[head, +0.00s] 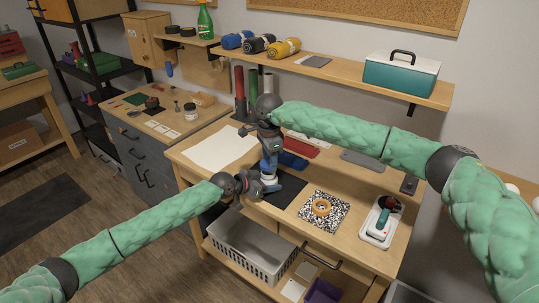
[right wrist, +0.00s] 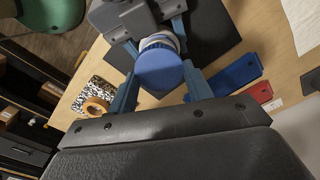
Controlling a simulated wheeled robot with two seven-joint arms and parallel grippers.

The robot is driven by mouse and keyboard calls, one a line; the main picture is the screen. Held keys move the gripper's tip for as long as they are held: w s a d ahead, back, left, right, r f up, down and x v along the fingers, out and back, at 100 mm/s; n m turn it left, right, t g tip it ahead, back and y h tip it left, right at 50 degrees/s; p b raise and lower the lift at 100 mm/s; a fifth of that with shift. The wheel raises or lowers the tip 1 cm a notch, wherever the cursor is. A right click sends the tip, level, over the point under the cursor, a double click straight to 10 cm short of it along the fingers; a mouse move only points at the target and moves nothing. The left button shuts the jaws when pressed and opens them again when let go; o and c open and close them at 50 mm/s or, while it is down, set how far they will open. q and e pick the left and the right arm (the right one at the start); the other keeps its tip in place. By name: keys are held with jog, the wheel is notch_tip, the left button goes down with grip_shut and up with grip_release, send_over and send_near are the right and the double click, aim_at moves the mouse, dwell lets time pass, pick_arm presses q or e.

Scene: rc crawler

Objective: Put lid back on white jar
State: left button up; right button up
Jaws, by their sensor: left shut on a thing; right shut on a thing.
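A white jar (head: 271,184) is at the middle of the workbench, above a black mat; in the right wrist view its white rim (right wrist: 160,41) shows behind the lid. My left gripper (head: 264,187) is shut on the jar from the left side. A round blue lid (right wrist: 158,69) is between the blue fingers of my right gripper (right wrist: 160,88), which is shut on it. In the head view my right gripper (head: 269,168) points down from above the jar. The lid is over the jar's mouth, close to it; I cannot tell whether they touch.
The black mat (head: 288,190) lies below both grippers. A tape roll (head: 321,207) on a speckled pad and a tool in a white tray (head: 378,236) are to the right. A blue item (head: 293,160) and a red item (head: 301,149) lie behind. White paper (head: 218,147) is at left.

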aim_at(268, 179)
jog(key=shift+f, duration=0.2)
dwell(0.4)
jog(key=shift+f, duration=0.8)
jog(key=shift+f, duration=0.5)
pick_arm(q)
grip_shut()
pick_arm(e)
jog(key=m, duration=0.6)
jog(key=shift+s, duration=0.1)
jog(key=o, duration=0.9)
jog(key=shift+o, duration=0.2)
